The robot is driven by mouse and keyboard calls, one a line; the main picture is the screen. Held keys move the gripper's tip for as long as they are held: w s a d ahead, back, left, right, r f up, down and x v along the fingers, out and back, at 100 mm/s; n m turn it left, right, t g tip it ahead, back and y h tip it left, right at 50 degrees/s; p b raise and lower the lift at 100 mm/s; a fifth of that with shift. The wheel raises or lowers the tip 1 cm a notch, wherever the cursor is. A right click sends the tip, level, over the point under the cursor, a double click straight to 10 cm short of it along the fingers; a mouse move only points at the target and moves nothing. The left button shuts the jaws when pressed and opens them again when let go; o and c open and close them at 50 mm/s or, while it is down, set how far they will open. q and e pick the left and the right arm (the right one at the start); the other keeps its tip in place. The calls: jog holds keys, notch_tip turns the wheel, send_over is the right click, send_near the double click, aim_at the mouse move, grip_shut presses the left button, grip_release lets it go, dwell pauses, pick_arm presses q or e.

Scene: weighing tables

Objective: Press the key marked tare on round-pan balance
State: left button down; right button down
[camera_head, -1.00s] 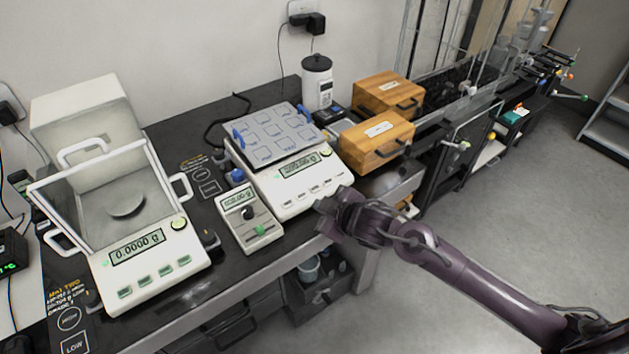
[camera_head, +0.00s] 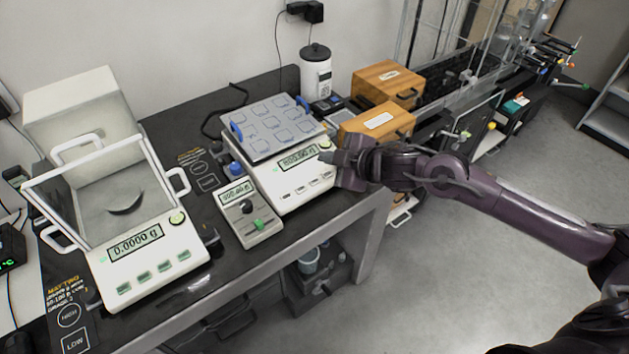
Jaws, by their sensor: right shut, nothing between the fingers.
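My right gripper (camera_head: 343,163) is shut and empty. It is well to the right of this balance, over the right front corner of a second balance, and whether it touches that is unclear. My left gripper is out of view.
The second balance (camera_head: 290,187) carries a square grey tray (camera_head: 270,127). A small meter (camera_head: 248,212) stands between the balances. Wooden boxes (camera_head: 372,122) and a white bottle (camera_head: 316,75) are behind my right gripper. Floor is open on the right.

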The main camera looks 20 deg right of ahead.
aim_at(314, 181)
jog(key=f+b, duration=0.2)
jog(key=w+f+b, duration=0.1)
jog(key=f+b, duration=0.1)
jog(key=f, duration=0.1)
jog(key=w+f+b, duration=0.1)
jog(key=f+b, duration=0.1)
jog(key=shift+a+f, duration=0.2)
jog(key=shift+a, duration=0.15)
jog(key=shift+w+a+f+b, duration=0.1)
jog(key=shift+w+f+b, duration=0.1)
jog(key=shift+f+b, duration=0.2)
jog(key=shift+f, duration=0.15)
dwell(1.2)
jog(key=shift+w+f, duration=0.1)
jog(key=shift+f, duration=0.15)
jog(key=shift+f+b, duration=0.35)
jog(key=shift+b, duration=0.05)
dwell(0.6)
jog(key=shift+r, duration=0.1)
jog(key=shift+r+p, duration=0.7)
jog(key=shift+p, duration=0.2)
